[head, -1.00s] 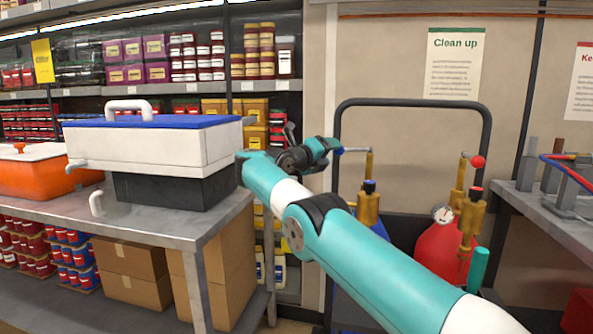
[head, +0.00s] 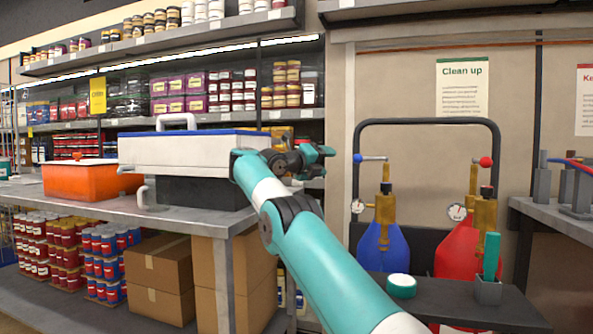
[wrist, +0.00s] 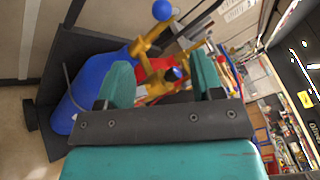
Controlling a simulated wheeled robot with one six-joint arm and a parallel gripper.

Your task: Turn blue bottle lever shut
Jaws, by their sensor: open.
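The blue bottle (head: 384,250) stands on a cart in the head view, with a brass valve (head: 385,208) on top. Its lever (head: 372,158) sticks out to the left, level, with a blue ball (head: 357,158) at its end. My gripper (head: 324,163) is left of the ball in that picture, apart from it, empty and open. The blue bottle (wrist: 92,88) is at left there, and the blue ball (wrist: 162,10) is above the fingers.
A red bottle (head: 457,250) with a red-ball lever (head: 486,162) stands to the right. A dark cart handle (head: 430,122) arches behind both. A green-and-white roll (head: 401,286) and a holder (head: 488,292) are in front. A metal table (head: 190,222) is at left, another (head: 560,215) at right.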

